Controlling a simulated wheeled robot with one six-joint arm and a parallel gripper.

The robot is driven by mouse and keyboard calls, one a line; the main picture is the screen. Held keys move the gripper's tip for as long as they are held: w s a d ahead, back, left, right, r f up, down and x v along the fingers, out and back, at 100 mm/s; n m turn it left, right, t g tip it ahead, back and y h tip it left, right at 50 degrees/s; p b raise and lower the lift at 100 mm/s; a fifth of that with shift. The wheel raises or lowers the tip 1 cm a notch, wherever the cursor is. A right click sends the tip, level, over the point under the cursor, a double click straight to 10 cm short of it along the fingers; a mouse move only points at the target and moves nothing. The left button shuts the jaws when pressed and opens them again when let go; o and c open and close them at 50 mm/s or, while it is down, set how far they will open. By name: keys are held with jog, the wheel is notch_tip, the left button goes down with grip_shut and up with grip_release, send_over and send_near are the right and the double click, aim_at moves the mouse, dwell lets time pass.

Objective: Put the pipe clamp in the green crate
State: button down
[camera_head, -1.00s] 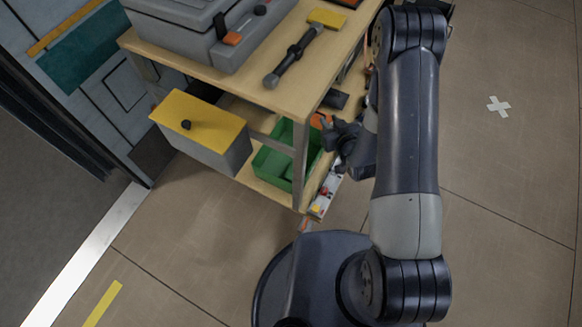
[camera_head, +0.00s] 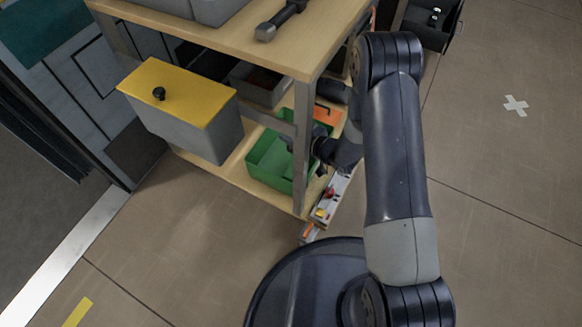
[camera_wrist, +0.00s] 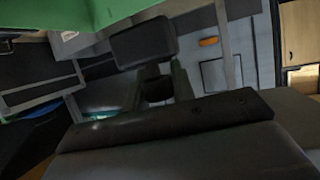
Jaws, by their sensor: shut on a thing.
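The green crate (camera_head: 270,172) sits on the lower shelf of the wooden workbench, partly behind its front leg. A green surface, likely its wall, crosses the top left of the wrist view (camera_wrist: 65,12). My gripper (camera_head: 315,148) is at the crate's right side, by the bench leg; its fingertips are partly hidden in the head view. In the wrist view my gripper (camera_wrist: 158,78) is shut on a dark blocky piece, apparently the pipe clamp (camera_wrist: 144,42). I cannot tell from the head view whether the clamp is over the crate's opening.
The workbench top (camera_head: 290,50) overhangs the shelf, and its metal leg (camera_head: 301,145) stands close to my gripper. A grey box with a yellow lid (camera_head: 185,105) is left of the crate.

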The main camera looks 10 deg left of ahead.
jog(key=shift+n+g, duration=0.4)
jog(key=f+b, duration=0.2)
jog(key=f, duration=0.2)
jog(key=a+f+b, duration=0.1)
jog(key=f+b, duration=0.1)
jog(key=f, duration=0.2)
jog(key=f+b, duration=0.2)
jog(key=f, duration=0.3)
jog(key=shift+a+f+b, duration=0.1)
jog(key=shift+a+b, duration=0.25)
jog(key=shift+b, duration=0.05)
